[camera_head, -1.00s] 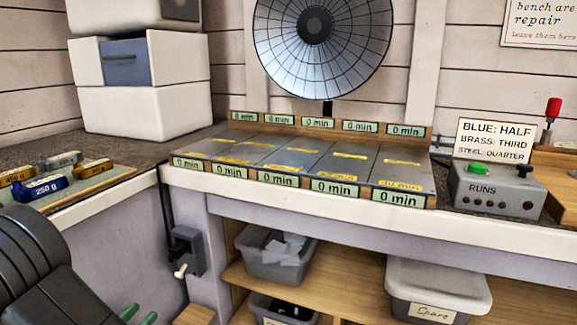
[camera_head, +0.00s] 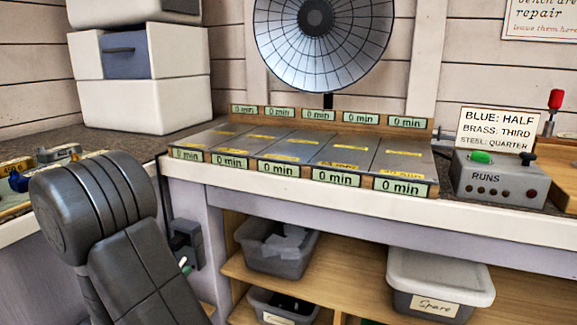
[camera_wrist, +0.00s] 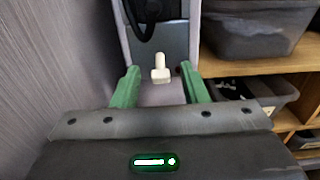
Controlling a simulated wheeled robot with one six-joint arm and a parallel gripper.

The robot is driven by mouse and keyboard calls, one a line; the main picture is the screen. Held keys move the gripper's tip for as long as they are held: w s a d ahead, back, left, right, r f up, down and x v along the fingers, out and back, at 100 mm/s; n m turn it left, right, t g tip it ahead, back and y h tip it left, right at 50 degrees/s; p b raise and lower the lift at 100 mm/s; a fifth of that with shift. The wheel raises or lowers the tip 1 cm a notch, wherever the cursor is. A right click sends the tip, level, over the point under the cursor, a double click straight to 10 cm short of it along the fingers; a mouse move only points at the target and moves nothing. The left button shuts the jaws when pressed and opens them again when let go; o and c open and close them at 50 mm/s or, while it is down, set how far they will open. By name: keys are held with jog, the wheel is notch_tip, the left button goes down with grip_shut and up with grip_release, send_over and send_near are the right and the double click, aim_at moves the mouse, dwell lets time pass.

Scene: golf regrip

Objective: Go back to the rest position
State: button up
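My gripper (camera_wrist: 162,88) shows in the wrist view with two green fingers spread apart and nothing between them. Beyond the fingers is a grey box with a pale knob (camera_wrist: 160,68) on the side of the bench; the knob looks in front of the fingers and apart from them.
The bench holds a row of grey panels (camera_head: 283,147) with "0 min" labels. A control box (camera_head: 500,180) with a green button stands right. Coloured weights (camera_head: 18,182) lie left, partly behind my arm. Grey bins (camera_head: 440,278) sit on the shelf below.

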notch_tip(320, 180, up, 2)
jog(key=g+p, duration=0.1)
jog(key=p, duration=0.1)
jog(key=g+y+p, duration=0.1)
jog(key=p, duration=0.1)
jog(key=g+p, duration=0.2)
jog(key=shift+r+y, duration=0.25)
jog(key=shift+y, duration=0.15)
jog(key=g+p, duration=0.1)
jog(key=p, duration=0.1)
jog(key=r+g+y+p, duration=0.1)
jog(key=p, duration=0.2)
jog(key=g+p, duration=0.2)
jog(key=p, duration=0.1)
jog(key=shift+w+d+r, duration=0.15)
jog(key=shift+w, duration=0.15)
jog(key=shift+y, duration=0.3)
jog(key=shift+s+a+r, duration=0.2)
jog(key=shift+s+r, duration=0.15)
jog(key=shift+s, duration=0.1)
jog(key=shift+d, duration=0.15)
